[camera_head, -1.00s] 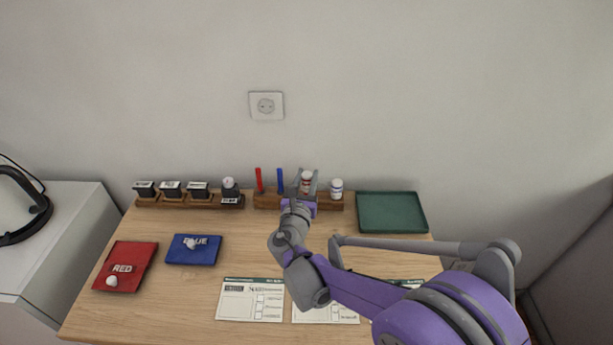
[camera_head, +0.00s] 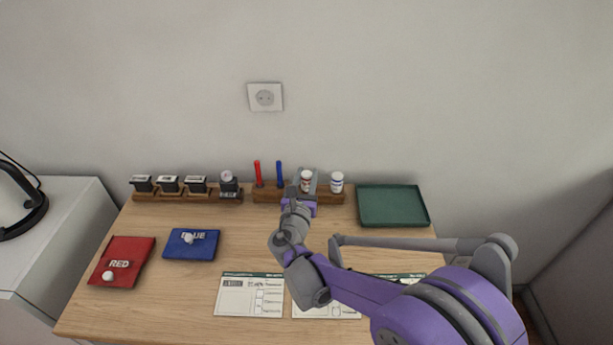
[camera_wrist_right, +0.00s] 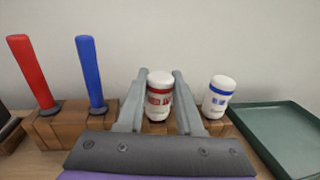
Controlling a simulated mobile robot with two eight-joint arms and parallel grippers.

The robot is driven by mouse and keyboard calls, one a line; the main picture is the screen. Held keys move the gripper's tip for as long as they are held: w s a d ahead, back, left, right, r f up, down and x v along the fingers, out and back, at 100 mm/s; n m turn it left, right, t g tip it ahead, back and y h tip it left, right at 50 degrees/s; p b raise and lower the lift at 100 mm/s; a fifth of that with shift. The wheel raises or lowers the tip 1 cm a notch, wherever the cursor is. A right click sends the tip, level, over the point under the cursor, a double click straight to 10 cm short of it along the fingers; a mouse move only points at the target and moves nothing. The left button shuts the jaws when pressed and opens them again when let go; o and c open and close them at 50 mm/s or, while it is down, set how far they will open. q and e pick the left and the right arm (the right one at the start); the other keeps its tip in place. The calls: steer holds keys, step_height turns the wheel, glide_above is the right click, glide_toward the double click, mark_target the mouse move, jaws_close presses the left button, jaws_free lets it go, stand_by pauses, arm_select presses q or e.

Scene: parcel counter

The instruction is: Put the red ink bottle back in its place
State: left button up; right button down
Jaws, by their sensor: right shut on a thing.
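The red ink bottle (camera_head: 306,181) is white with a red label and stands upright at the wooden rack (camera_head: 268,195) at the back of the table. My right gripper (camera_head: 306,186) is shut on it, one finger on each side. In the right wrist view the bottle (camera_wrist_right: 160,96) sits between the fingers (camera_wrist_right: 158,100); its base is hidden behind the gripper, so I cannot tell whether it is fully seated in the rack. My left gripper is not in view.
A blue-labelled bottle (camera_head: 337,182) stands just right of the gripper. Red (camera_head: 258,173) and blue (camera_head: 279,174) upright sticks stand to its left in the same rack. A green tray (camera_head: 392,221) lies at right. Stamps (camera_head: 169,184), red (camera_head: 137,249) and blue (camera_head: 204,252) pads are at left.

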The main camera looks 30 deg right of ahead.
steer(key=c, duration=0.8)
jaws_free()
steer(key=shift+o, duration=0.2)
steer(key=shift+v, duration=2.6)
steer(key=o, duration=0.6)
steer(key=shift+c, duration=0.2)
